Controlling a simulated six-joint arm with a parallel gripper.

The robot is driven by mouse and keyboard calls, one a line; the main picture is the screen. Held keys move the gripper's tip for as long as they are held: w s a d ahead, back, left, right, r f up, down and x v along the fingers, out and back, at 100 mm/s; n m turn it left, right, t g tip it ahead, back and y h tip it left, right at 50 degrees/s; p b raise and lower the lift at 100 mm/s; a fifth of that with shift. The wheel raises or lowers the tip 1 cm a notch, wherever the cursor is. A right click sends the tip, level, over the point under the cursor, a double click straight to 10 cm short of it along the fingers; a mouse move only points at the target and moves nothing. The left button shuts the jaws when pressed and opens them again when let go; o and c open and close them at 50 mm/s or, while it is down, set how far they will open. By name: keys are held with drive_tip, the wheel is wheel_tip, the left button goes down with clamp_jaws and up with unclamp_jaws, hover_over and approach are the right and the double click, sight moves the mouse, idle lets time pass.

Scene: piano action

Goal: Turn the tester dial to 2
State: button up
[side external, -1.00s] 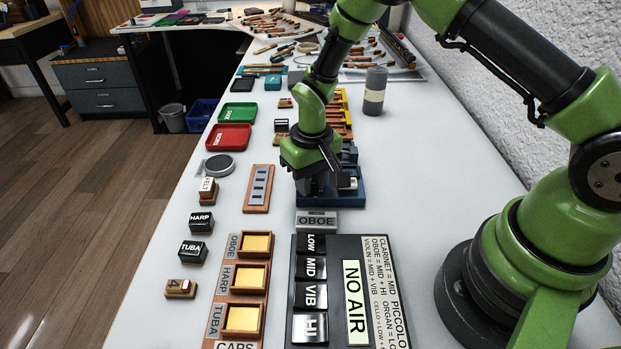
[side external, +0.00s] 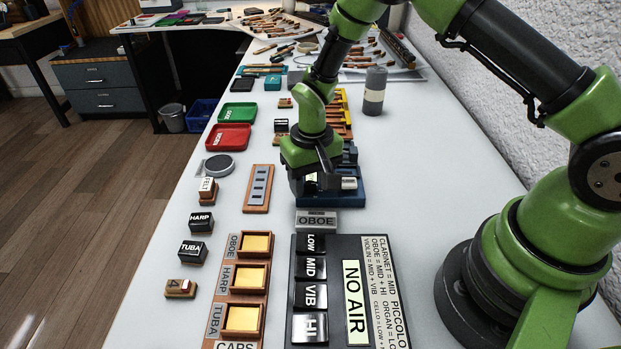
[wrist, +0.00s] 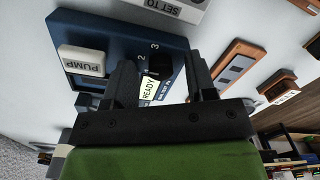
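The blue tester (wrist: 105,28) sits under my gripper; its blue base also shows in the side view (side external: 347,200). A white PUMP button (wrist: 82,61) and a small READY label (wrist: 150,88) are on its face. The dark dial (wrist: 159,64) shows between my fingers, with the numbers 2 and 3 printed beside it. I cannot tell where its pointer stands. My gripper (wrist: 157,66) is open, pointing down at the tester with one finger on each side of the dial. I cannot tell whether the fingers touch it.
A grey OBOE block (side external: 317,220) lies in front of the tester, and the NO AIR panel (side external: 377,272) is nearer the camera. A wooden strip with grey squares (side external: 258,188) lies to the left. A grey cylinder (side external: 375,92) stands behind.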

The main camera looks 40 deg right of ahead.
drive_tip(key=shift+r, duration=0.1)
wheel_tip(320, 180, up, 10)
idle(0.5)
drive_tip(key=shift+d, duration=0.1)
wheel_tip(320, 180, up, 14)
drive_tip(key=f+t+y, duration=0.1)
drive_tip(key=t, duration=0.2)
hover_over(311, 183)
drive_tip(key=s+d, duration=0.1)
drive_tip(key=s, duration=0.6)
drive_tip(key=s+r+t, duration=0.4)
drive_tip(key=s+r, duration=0.1)
drive_tip(key=s, duration=0.8)
drive_tip(key=shift+d+y, duration=0.2)
drive_tip(key=shift+y, duration=0.2)
drive_tip(key=shift+r, duration=0.1)
idle(0.6)
